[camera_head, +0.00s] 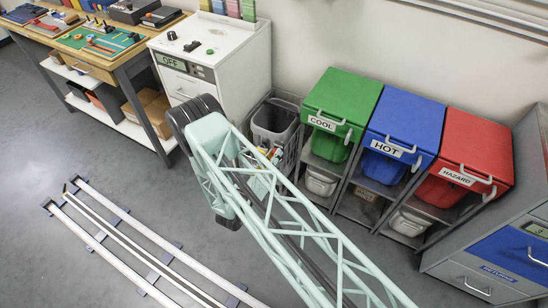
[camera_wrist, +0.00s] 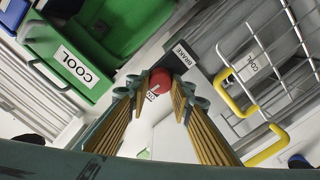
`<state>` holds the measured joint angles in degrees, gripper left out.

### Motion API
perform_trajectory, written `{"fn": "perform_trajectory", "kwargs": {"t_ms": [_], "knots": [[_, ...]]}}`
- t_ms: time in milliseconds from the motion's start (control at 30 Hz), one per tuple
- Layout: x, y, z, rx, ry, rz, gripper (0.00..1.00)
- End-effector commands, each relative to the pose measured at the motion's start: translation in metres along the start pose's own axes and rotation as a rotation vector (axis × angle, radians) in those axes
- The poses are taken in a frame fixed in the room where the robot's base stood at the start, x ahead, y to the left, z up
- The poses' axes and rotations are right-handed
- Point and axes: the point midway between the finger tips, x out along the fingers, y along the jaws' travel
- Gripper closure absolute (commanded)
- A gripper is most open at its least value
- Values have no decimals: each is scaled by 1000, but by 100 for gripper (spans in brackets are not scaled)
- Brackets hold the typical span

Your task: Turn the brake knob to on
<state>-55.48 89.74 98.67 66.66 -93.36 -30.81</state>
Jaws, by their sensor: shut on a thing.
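The brake knob (camera_wrist: 161,76) is a red round knob in the wrist view, beside a dark grey plate lettered BRAKE (camera_wrist: 181,54). In the head view the knob and my gripper are hidden behind my arm.
A wire cart (camera_head: 288,98) with a grey bin stands beside green COOL (camera_head: 340,92), blue HOT (camera_head: 408,113) and red HAZARD (camera_head: 474,140) bins. A white cabinet (camera_head: 237,62) bears an OFF display (camera_head: 173,62). Yellow handles (camera_wrist: 232,92) lie right of my gripper.

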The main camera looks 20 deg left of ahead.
Motion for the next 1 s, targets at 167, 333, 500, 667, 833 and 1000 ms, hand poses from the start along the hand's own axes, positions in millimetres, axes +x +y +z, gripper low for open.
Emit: {"fn": "perform_trajectory", "kwargs": {"t_ms": [167,333,500,667,833,1000], "knots": [[0,-1,1,-141,-1,0,90],[0,-2,1,-277,-1,0,90],[0,-2,2,-413,-1,0,90],[0,-2,2,-542,-1,-1,90],[0,-3,2,-673,-1,-1,90],[0,-3,2,-782,-1,-1,90]]}}
